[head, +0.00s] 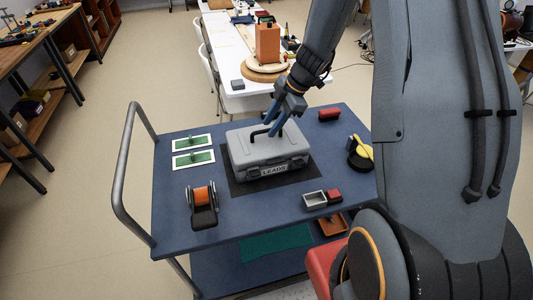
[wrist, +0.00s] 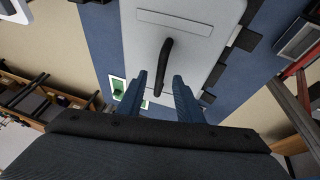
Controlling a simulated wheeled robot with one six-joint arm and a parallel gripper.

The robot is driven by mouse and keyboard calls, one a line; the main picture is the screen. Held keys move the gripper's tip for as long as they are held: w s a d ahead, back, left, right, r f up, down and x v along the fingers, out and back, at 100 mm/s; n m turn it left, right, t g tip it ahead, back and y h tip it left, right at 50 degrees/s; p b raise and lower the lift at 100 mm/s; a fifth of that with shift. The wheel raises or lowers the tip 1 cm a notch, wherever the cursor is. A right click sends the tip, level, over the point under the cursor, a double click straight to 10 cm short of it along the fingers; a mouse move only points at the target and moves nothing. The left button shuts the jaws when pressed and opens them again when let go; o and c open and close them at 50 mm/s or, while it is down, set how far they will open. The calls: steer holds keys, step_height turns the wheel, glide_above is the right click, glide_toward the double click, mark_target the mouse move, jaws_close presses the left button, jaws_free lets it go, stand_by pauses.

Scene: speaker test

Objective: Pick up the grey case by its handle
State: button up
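The grey case (head: 262,157) lies flat on a dark mat (head: 235,185) on the blue cart top, with a label reading LEADS on its front. Its black handle (head: 262,132) stands up from the lid. My gripper (head: 275,130) is just above the lid at the handle. In the wrist view my gripper (wrist: 160,80) is open, its two blue fingers apart. The handle (wrist: 164,65) lies in line with the gap between them, and the grey lid (wrist: 200,55) fills the upper middle. I cannot tell how far the fingertips are above the lid.
Around the case on the cart are two green cards (head: 193,159), an orange spool on a black holder (head: 203,206), a red block (head: 329,115), a small grey tray (head: 314,199) and a black-and-yellow item (head: 360,153). The cart's rail (head: 120,170) rises at left.

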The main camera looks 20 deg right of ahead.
steer(key=shift+a+f, duration=0.2)
steer(key=shift+f, duration=0.15)
jaws_close()
steer(key=shift+w+r, duration=0.1)
stand_by(1.1)
